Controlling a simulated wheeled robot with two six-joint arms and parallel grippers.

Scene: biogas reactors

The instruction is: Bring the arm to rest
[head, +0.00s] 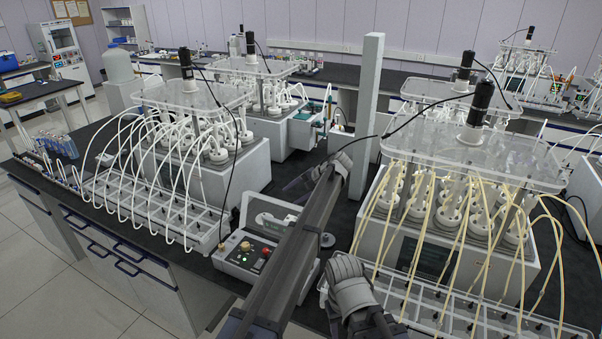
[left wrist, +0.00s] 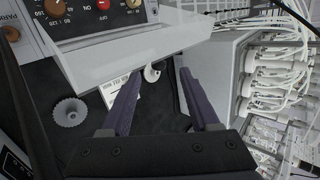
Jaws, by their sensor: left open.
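My left arm rises from the bottom middle of the head view, over the bench. My left gripper (head: 299,186) shows as dark fingers behind the control box, partly hidden by my own arm. In the left wrist view, the two dark fingers of my left gripper (left wrist: 158,71) stand apart. They point over the dark bench top, and nothing is held between them. A small white item and a printed white card (left wrist: 120,94) lie below and beyond the fingers. My right gripper does not show in either view.
A control box (head: 250,255) with knobs and buttons stands close by my arm. Tube-covered reactors stand left (head: 245,165) and right (head: 440,255). A pale upright post (head: 367,115) rises behind my arm. A grey knurled round piece (left wrist: 70,111) sits on the bench.

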